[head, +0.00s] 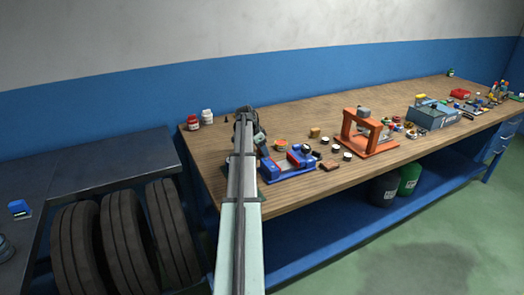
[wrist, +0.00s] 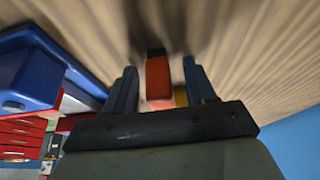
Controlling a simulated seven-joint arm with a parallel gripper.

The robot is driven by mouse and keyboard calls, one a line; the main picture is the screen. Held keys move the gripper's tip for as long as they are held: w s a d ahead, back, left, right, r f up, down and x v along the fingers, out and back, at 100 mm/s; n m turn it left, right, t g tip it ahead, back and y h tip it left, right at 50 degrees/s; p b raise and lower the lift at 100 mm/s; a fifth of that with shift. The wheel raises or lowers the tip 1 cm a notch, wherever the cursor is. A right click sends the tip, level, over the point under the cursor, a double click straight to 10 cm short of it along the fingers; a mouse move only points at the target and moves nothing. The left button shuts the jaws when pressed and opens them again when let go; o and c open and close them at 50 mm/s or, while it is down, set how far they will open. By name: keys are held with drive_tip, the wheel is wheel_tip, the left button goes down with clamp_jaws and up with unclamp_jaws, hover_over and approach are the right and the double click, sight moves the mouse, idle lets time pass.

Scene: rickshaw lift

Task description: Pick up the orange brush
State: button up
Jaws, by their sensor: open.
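An orange-red block with a dark end, which looks like the orange brush (wrist: 158,79), shows in the wrist view on the wooden bench. It lies between the two fingers of my gripper (wrist: 159,68), with a visible gap on each side. My gripper is open, and how high the fingertips are above the bench is hard to tell. A small yellow part (wrist: 181,97) shows beside the brush, near the right finger. In the head view my gripper (head: 243,113) is over the left part of the bench, and my arm hides the brush there.
The wooden bench (head: 310,190) holds a blue fixture (head: 287,168) close right of my arm and an orange press (head: 370,140) farther right. Red (head: 192,122) and white (head: 207,117) jars stand left of my gripper. A blue bin (wrist: 35,75) is left in the wrist view.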

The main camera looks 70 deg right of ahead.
clamp_jaws()
idle(0.4)
drive_tip(key=shift+r, duration=0.15)
